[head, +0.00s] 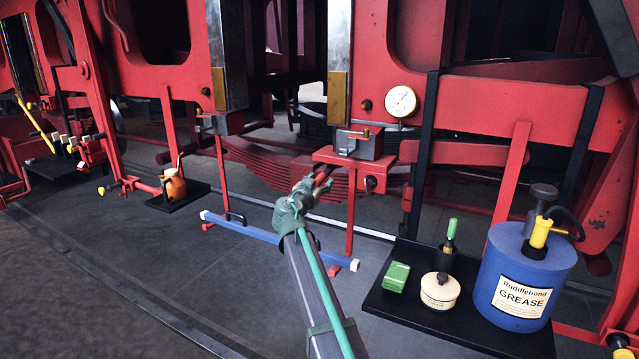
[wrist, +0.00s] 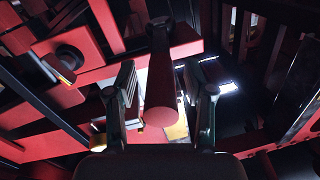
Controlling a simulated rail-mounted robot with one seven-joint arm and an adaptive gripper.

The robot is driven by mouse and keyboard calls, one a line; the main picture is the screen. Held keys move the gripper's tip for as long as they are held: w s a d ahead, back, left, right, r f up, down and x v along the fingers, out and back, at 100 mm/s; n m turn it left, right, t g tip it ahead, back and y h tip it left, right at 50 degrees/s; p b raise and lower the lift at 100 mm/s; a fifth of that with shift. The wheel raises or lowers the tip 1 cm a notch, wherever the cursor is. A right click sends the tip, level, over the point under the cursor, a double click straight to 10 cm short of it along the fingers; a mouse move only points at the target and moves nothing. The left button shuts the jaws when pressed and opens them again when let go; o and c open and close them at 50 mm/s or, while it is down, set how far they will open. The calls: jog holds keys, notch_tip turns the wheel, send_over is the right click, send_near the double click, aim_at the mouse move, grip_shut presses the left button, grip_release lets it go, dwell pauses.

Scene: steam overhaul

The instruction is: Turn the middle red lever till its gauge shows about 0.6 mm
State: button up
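The red lever (wrist: 160,108) shows in the wrist view as a round bar pointing at the camera. It lies between the two fingers of my gripper (wrist: 160,82), with a gap on each side, so the gripper is open around it. In the head view my gripper (head: 316,184) is just left of the red stand (head: 349,215), and it hides most of the lever. A white round dial gauge (head: 401,101) sits on the red frame above and right of the stand. Its needle is too small to read.
A grey block (head: 358,143) with a brass-tipped handle sits on the stand. A black tray (head: 392,308) at right holds a blue grease can (head: 522,268), a cream tin (head: 440,291), a green box (head: 397,277) and a green-topped bottle (head: 449,236). A blue bar (head: 262,233) lies behind my arm.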

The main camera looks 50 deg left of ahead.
jog(key=shift+s, duration=0.1)
jog(key=v, duration=1.2)
dwell(0.4)
